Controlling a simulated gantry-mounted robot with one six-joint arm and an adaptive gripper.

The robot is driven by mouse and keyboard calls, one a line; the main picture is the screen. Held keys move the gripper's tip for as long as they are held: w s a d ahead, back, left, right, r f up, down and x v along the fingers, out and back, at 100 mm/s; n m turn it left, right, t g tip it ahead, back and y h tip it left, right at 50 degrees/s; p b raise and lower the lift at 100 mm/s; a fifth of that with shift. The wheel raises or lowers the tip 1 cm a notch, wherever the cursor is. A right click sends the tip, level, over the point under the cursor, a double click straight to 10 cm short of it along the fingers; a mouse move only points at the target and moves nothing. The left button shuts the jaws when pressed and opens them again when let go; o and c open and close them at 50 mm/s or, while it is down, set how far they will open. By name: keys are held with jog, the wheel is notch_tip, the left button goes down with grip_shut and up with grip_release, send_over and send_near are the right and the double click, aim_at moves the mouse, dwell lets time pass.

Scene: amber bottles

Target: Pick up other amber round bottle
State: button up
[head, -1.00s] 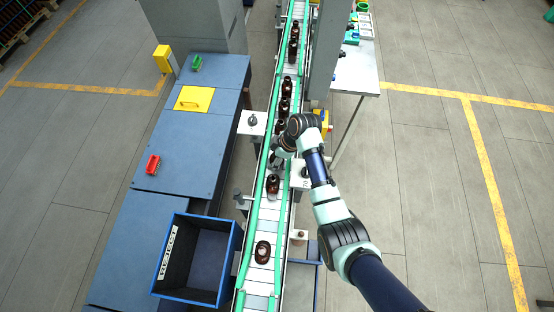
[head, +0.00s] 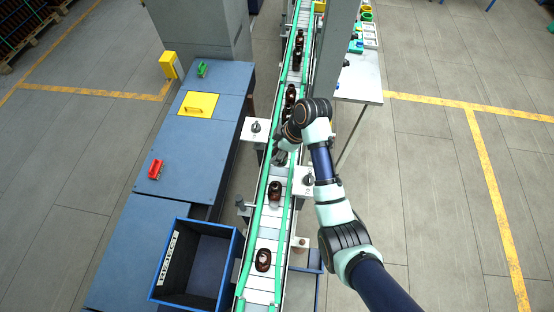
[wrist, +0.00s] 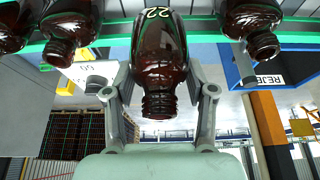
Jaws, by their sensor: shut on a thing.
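My gripper (wrist: 160,78) is shut on an amber round bottle (wrist: 160,45) marked 22, with one finger on each side of it. The bottle appears neck-down in the wrist view. In the head view my gripper (head: 281,156) is over the conveyor, and the held bottle is mostly hidden by my wrist. Nearer along the belt are an amber bottle (head: 275,190) and another one (head: 263,260). Several amber bottles (head: 290,95) stand farther back.
The conveyor (head: 258,288) has green side rails. A blue reject bin (head: 236,262) is at its lower left, beside a blue bench (head: 175,150). A grey post (head: 336,50) and a white table (head: 365,92) stand to the right. Small side brackets flank the belt.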

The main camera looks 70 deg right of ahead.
notch_tip(320, 180, up, 10)
jog(key=p, duration=0.3)
jog(key=shift+r+p, duration=0.55)
jog(key=shift+p, duration=0.1)
